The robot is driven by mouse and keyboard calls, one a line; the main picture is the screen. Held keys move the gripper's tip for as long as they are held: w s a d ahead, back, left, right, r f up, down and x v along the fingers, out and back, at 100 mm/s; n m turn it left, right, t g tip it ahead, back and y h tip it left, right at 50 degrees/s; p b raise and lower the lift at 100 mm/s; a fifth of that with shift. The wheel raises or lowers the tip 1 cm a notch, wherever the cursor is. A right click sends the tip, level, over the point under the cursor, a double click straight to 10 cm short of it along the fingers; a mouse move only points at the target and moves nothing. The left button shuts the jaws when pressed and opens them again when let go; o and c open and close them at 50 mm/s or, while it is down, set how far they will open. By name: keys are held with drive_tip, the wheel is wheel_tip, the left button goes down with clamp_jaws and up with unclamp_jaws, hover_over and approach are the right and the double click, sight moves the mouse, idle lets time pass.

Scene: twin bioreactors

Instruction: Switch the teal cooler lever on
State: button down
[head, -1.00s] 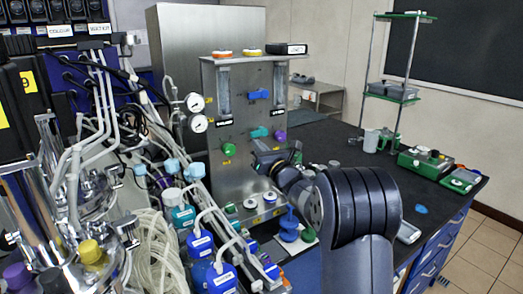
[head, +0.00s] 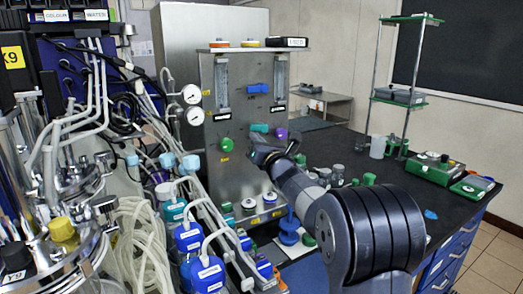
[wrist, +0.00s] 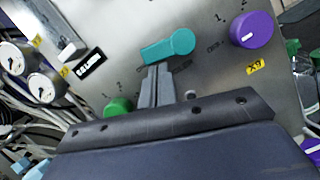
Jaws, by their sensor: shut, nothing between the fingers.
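The teal lever (wrist: 168,46) is on the steel panel (wrist: 205,85), straight ahead of my gripper in the wrist view. It lies nearly level there, tilted up a little to the right. In the head view the teal lever (head: 259,127) shows just above my gripper (head: 262,146). My gripper's fingers (wrist: 157,72) are shut and empty, with their tips at the lever's lower edge in the picture. I cannot tell whether they touch it.
A purple knob (wrist: 252,29) sits right of the lever and a green knob (wrist: 118,107) lower left. A blue lever (head: 257,88) is higher on the panel. Gauges (head: 194,116) and tubing crowd the left. The black bench (head: 335,150) extends right.

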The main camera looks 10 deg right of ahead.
sight(253, 126)
drive_tip(key=r+m+h, duration=0.1)
drive_tip(key=m, duration=0.2)
drive_tip(key=r+m, duration=0.1)
drive_tip(key=m, duration=0.1)
drive_tip(key=r+m+h+b, duration=0.1)
drive_tip(key=m, duration=0.2)
drive_tip(key=shift+s+a+r+m+h, duration=0.1)
drive_tip(key=shift+a+m+h, duration=0.1)
drive_tip(key=shift+m+h, duration=0.1)
drive_tip(key=m+p, duration=0.1)
drive_tip(key=r+m+p, duration=0.1)
drive_tip(key=m+g+p, duration=0.1)
drive_tip(key=m, duration=0.1)
drive_tip(key=shift+d+r+h, duration=0.25)
drive_tip(key=shift+r+h, duration=0.05)
drive_tip(key=shift+h, duration=0.1)
drive_tip(key=m+p, duration=0.1)
drive_tip(key=p, duration=0.1)
drive_tip(key=m, duration=0.1)
drive_tip(key=shift+w+d+r+m+g+p, duration=0.25)
drive_tip(key=shift+d+m+g+p, duration=0.05)
drive_tip(key=shift+p, duration=0.1)
drive_tip(key=shift+d+p, duration=0.15)
drive_tip(key=shift+p, duration=0.15)
drive_tip(key=shift+w, duration=0.1)
